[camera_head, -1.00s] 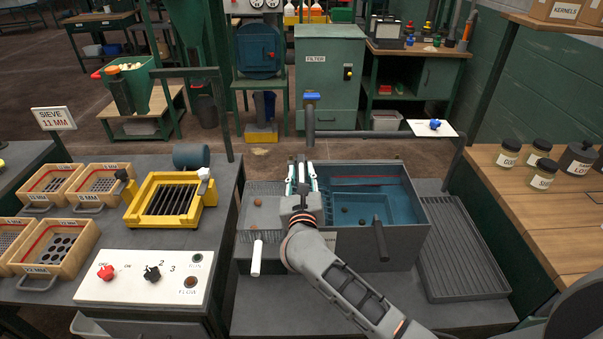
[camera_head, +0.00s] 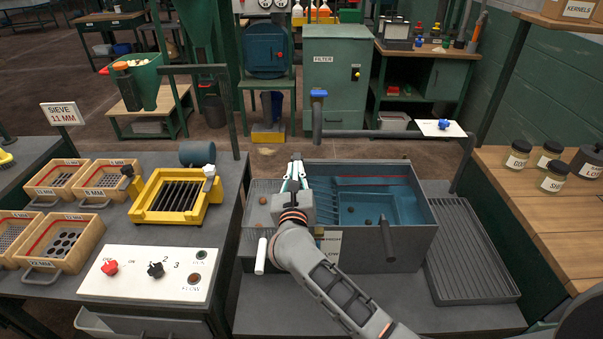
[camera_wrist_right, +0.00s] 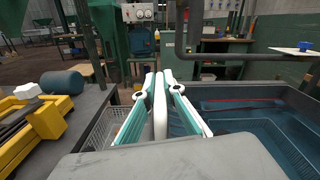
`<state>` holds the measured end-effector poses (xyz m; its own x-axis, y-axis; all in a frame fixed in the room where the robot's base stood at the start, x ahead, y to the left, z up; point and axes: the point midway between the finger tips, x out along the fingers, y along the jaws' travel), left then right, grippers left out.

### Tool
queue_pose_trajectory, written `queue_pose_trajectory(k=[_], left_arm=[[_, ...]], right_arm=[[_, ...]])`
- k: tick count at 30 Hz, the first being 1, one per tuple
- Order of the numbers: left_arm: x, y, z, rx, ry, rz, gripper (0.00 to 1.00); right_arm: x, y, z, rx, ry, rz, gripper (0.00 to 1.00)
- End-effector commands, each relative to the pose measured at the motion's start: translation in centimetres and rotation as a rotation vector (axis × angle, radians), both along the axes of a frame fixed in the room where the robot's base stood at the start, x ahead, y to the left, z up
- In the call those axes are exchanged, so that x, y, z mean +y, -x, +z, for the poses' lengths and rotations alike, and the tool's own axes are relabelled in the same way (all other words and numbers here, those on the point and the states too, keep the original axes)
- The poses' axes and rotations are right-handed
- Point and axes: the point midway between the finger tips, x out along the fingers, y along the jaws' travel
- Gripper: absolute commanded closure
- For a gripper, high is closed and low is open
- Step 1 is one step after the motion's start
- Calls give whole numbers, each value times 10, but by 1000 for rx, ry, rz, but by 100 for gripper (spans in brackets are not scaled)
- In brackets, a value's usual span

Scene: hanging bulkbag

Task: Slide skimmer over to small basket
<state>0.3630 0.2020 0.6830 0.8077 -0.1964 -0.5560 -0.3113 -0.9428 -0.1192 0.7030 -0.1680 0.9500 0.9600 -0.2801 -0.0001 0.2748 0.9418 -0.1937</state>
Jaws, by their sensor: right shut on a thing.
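My right gripper (camera_head: 295,175) is above the left end of the blue-lined tank (camera_head: 436,235), beside the wire small basket (camera_head: 250,190). In the right wrist view its fingers (camera_wrist_right: 160,95) are closed on an upright pale bar (camera_wrist_right: 160,118), which I take to be the skimmer's handle. The rest of the skimmer is hidden behind the gripper and wrist. The small basket (camera_wrist_right: 104,128) is just left of the fingers there. A white handle (camera_head: 261,256) sticks out in front of the basket. My left gripper is not in view.
Brown balls lie in the basket and the tank. A dark lever (camera_head: 387,238) stands on the tank's front side. A grey pipe (camera_head: 390,134) crosses behind the tank. A ribbed drainboard (camera_head: 470,250) is at right, a yellow sieve frame (camera_head: 180,197) at left.

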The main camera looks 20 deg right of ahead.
Motion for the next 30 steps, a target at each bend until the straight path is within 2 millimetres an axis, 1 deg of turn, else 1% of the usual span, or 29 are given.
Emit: queue_pose_trajectory(k=[2,3,5,15,19,23,30], left_arm=[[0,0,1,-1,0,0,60],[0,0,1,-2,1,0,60],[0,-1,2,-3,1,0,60],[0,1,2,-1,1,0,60],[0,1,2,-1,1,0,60],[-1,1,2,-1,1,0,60],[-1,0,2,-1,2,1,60]], right_arm=[[4,0,0,1,0,8,100],[4,0,0,0,0,8,88],[4,0,0,0,1,9,74],[2,1,0,0,0,5,74],[5,9,0,1,-1,6,74],[11,29,-1,1,-3,6,74],[25,77,-1,2,-2,7,74]])
